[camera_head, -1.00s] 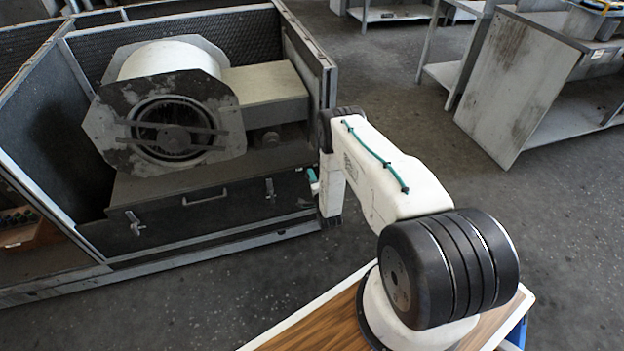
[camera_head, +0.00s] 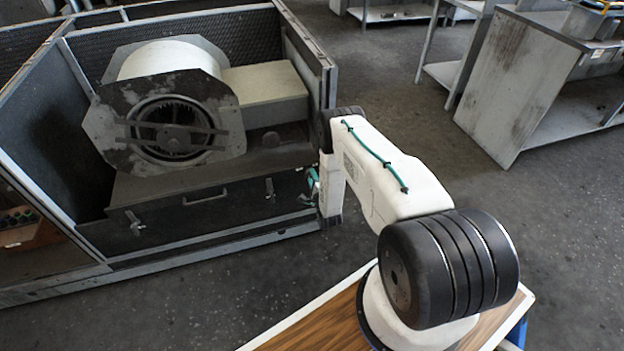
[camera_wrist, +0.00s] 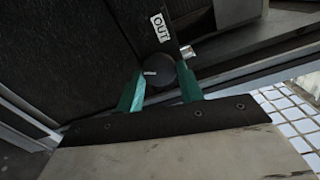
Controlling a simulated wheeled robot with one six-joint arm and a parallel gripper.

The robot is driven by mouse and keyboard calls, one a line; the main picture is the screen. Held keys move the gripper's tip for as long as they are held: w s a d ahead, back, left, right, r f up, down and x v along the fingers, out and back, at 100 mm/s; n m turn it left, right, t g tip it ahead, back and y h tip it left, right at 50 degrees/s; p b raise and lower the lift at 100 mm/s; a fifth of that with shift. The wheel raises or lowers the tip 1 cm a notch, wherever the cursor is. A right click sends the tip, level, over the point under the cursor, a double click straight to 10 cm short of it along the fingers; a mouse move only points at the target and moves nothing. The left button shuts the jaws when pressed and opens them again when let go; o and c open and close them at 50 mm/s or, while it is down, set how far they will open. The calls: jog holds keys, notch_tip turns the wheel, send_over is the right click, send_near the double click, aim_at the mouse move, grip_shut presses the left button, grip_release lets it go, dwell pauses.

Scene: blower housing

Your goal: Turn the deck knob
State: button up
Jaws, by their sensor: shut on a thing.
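The dark round deck knob (camera_wrist: 158,66) shows in the wrist view on the black housing panel, with a short light mark on its face. My gripper (camera_wrist: 160,75) has its two teal fingers on either side of the knob, shut on it. A small bright metal piece (camera_wrist: 187,52) sits just right of the knob. A white "OUT" label (camera_wrist: 160,27) is above it. In the head view my gripper (camera_head: 313,184) is at the right end of the housing's front panel; the knob there is hidden by my arm or too small to make out.
The blower drum (camera_head: 172,128) sits inside the open-topped housing (camera_head: 195,240), beside a pale box-shaped duct (camera_head: 266,84). The front panel has a handle (camera_head: 205,197) and latches (camera_head: 270,190). Grey benches (camera_head: 520,85) stand at right. The floor between is clear.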

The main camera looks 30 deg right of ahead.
jog(key=o, duration=1)
jog(key=v, duration=0.8)
jog(key=shift+w, duration=0.1)
